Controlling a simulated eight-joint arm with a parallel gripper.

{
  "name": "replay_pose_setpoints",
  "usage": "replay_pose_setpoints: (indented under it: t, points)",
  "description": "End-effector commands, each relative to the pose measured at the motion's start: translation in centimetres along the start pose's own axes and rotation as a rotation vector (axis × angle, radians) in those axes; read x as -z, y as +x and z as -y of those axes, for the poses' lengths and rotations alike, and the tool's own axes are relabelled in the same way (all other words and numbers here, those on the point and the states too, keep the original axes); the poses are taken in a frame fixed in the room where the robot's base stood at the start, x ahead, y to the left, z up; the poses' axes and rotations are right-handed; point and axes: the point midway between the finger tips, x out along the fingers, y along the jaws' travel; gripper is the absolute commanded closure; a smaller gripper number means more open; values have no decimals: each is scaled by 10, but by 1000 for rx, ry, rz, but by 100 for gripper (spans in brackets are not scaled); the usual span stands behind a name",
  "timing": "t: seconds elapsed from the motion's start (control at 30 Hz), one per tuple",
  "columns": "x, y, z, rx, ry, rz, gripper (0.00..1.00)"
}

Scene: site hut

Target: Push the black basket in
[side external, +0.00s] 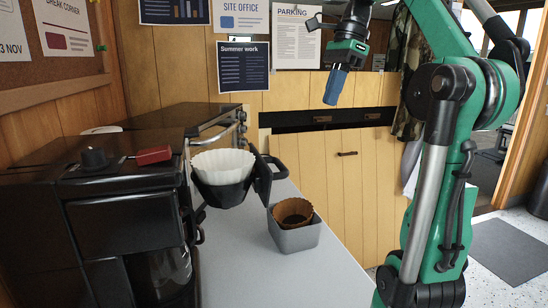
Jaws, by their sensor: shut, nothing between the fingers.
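The black basket (222,192) is swung out from the right side of the black coffee maker (125,215). A white paper filter (222,166) sits in it, and a black handle or bracket (263,182) shows at its right. My gripper (334,88) is shut, pointing down, with blue fingers. It is up and to the right of the basket, well apart from it, and touches nothing. The inside of the filter is mostly hidden from this side.
A grey bin (296,238) holding a brown filter (290,207) stands on the grey counter (250,275), right of the basket. A second black machine (165,115) is behind the coffee maker. Wooden cabinets (340,165) are at the back. The counter front is clear.

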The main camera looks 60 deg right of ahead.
Motion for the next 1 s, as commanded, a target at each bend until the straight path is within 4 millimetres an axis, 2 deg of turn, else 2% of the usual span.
replay_pose_setpoints:
  t: [0.17, 0.63, 0.8, 1.0]
  points:
    - [0, 16, 0, 1, -1, 1, 100]
    - [-3, 102, -1, -1, -3, 0, 100]
    - [-25, 112, 0, -2, -4, 0, 100]
    - [-35, 118, 0, 0, -1, 0, 100]
